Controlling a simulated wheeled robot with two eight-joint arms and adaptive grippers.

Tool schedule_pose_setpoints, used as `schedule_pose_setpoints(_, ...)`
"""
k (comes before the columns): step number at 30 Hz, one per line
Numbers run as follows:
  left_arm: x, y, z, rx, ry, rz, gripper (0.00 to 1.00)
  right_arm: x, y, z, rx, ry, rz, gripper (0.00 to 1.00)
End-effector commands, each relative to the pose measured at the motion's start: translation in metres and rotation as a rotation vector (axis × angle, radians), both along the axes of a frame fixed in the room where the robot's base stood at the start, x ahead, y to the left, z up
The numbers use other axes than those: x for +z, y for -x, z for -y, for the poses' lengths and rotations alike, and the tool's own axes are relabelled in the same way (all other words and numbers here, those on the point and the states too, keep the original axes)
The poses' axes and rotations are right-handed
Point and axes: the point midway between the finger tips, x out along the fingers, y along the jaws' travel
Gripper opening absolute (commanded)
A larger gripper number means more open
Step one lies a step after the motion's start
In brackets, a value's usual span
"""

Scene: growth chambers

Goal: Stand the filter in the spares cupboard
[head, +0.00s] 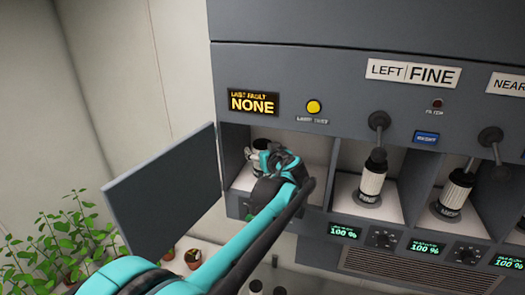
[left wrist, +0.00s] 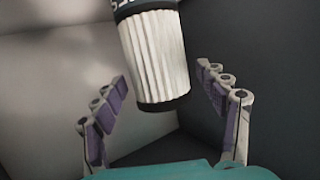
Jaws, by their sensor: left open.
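The spares cupboard (head: 237,137) is the open compartment at the left of the grey chamber front, and its dark door (head: 165,190) is swung out to the left. My left gripper (head: 268,160) reaches into it. The white pleated filter with dark end caps (left wrist: 153,55) is between the spread fingers of my left gripper (left wrist: 163,82) in the left wrist view, with gaps on both sides. Its top is cut off there. In the head view, the filter (head: 261,144) is mostly hidden behind the gripper. I cannot tell exactly how its base meets the floor. My right gripper is not in view.
Two bays to the right hold similar filters (head: 371,180) (head: 454,193) below dark fittings. Displays and knobs (head: 383,239) run beneath them. Green plants (head: 60,235) stand at lower left, beyond the open door. The cupboard walls are close around my left gripper.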

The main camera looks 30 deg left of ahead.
Motion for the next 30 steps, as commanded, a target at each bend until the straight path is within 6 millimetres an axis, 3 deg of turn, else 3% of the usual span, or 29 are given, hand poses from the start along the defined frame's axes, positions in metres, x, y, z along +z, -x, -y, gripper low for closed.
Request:
schedule_pose_setpoints(12, 0.023, 0.057, 0.063, -0.004, 0.000, 0.000, 0.73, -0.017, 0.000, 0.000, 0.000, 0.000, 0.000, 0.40)
schedule_pose_setpoints(23, 0.030, 0.072, 0.077, -0.001, 0.001, -0.002, 0.73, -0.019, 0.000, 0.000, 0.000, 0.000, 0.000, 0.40)
schedule_pose_setpoints(26, 0.017, 0.085, 0.078, -0.016, 0.017, -0.049, 0.73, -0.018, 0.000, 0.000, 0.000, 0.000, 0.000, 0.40)
schedule_pose_setpoints(29, -0.022, 0.119, 0.085, -0.076, 0.065, -0.183, 0.73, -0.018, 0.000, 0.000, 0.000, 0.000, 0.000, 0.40)
schedule_pose_setpoints(30, -0.045, 0.138, 0.092, -0.118, 0.092, -0.253, 0.73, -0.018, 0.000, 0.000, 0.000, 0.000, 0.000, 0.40)
